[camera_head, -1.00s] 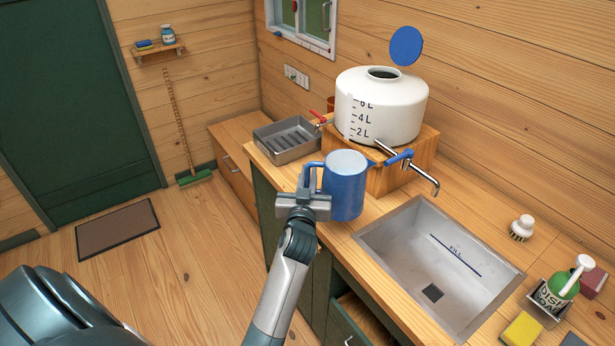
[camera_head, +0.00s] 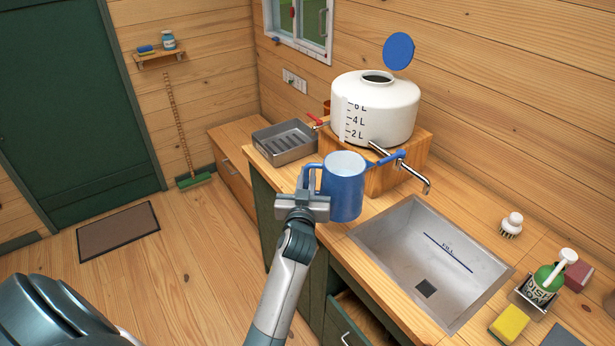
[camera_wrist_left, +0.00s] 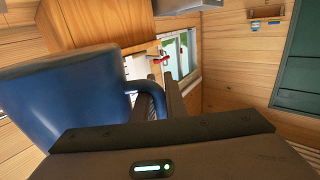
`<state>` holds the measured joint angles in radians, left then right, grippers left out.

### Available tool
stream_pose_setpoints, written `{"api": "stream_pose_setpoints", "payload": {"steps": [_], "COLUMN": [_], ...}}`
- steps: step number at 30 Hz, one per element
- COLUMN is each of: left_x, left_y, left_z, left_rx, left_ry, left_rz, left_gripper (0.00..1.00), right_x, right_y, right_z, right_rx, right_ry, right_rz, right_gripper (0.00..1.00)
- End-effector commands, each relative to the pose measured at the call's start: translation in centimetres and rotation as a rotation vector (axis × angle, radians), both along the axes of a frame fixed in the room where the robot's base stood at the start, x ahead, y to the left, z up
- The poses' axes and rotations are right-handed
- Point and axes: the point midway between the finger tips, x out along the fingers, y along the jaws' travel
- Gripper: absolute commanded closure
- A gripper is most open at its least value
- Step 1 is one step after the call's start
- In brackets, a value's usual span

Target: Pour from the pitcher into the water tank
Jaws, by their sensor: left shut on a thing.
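The blue pitcher (camera_head: 343,195) is roughly upright in the head view, in front of the tank's wooden stand. Its pale open top shows, but I cannot tell its fill level. My left gripper (camera_head: 306,190) is shut on the pitcher's handle, at its left side. The pitcher (camera_wrist_left: 62,105) fills the left of the left wrist view, with the left gripper's fingers (camera_wrist_left: 158,98) at its handle. The white water tank (camera_head: 385,112), marked in litres, stands on the stand behind and right of the pitcher. Its top opening (camera_head: 378,78) is uncovered. My right gripper is not in view.
A metal tap (camera_head: 410,170) with a blue lever reaches from the tank towards the sink (camera_head: 430,262). A grey metal tray (camera_head: 285,142) lies left of the stand. A blue disc (camera_head: 398,51) shows above the tank. Soap and a yellow sponge (camera_head: 509,323) are right of the sink.

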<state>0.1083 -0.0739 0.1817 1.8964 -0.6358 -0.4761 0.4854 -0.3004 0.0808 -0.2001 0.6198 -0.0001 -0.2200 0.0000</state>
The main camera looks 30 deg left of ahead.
Motion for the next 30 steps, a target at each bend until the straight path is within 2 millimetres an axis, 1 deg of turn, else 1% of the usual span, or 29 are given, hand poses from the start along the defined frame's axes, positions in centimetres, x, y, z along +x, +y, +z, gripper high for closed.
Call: {"api": "stream_pose_setpoints", "payload": {"steps": [1,20,26,30], "left_x": [0.1,-0.2,-1.5,-3.3], "left_y": [0.0,-0.2,-1.2,-2.8], "left_z": [0.4,0.3,-0.4,-1.3], "left_rx": [-0.001,0.001,0.002,0.002], "left_ry": [-0.008,-0.009,-0.008,-0.007], "left_rz": [-0.001,-0.006,-0.032,-0.068], "left_gripper": [1.0,1.0,1.0,1.0], "right_x": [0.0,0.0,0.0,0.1], "right_y": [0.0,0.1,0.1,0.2], "right_z": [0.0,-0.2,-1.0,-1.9], "right_rx": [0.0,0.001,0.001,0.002], "right_ry": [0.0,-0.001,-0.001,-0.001], "right_rz": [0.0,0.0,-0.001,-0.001], "right_gripper": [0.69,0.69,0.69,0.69]}}
